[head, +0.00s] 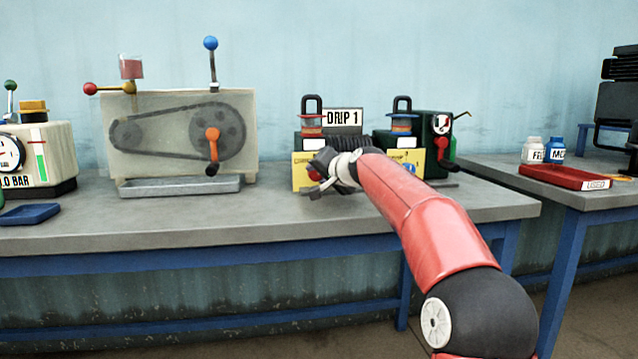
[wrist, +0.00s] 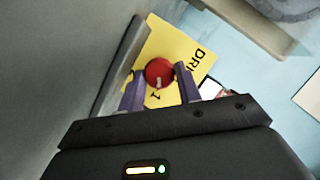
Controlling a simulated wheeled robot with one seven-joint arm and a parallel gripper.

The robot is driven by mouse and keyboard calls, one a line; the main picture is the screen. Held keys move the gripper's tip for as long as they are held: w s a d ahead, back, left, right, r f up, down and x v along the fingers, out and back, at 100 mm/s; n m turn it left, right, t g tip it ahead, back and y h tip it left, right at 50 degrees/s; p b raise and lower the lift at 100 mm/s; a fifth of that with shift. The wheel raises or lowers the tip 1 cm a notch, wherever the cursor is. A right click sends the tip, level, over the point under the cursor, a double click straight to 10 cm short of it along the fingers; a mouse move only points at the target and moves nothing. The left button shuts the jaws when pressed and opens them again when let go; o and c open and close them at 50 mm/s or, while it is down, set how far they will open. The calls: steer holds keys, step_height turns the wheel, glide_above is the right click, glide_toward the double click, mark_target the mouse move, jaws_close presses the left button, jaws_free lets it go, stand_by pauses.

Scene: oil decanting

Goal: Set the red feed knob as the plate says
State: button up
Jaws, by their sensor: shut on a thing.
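The red feed knob (wrist: 159,71) is a round red cap on a yellow panel (wrist: 150,45) in the wrist view. A pale mark on the knob lies toward the figure 1 printed on the panel. My gripper (wrist: 160,78) has its two purple fingers on either side of the knob and is shut on it. In the head view my gripper (head: 325,173) is at the left yellow panel (head: 300,172), where part of the red knob (head: 314,175) shows. The white plate (head: 345,117) above reads DRIP 1. My gripper hides part of the panel's lettering.
A second oiler with a yellow panel and a dark green box (head: 433,135) stands close to the right. A belt-drive machine (head: 185,125) with a grey tray (head: 180,185) stands left. The bench top (head: 300,215) in front is clear. A red tray (head: 565,177) is far right.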

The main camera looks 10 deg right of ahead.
steer(key=shift+f+m+y+b, duration=0.15)
steer(key=shift+m+y+b, duration=0.15)
steer(key=shift+m+b, duration=0.5)
steer(key=o, duration=1)
steer(key=shift+d, duration=0.1)
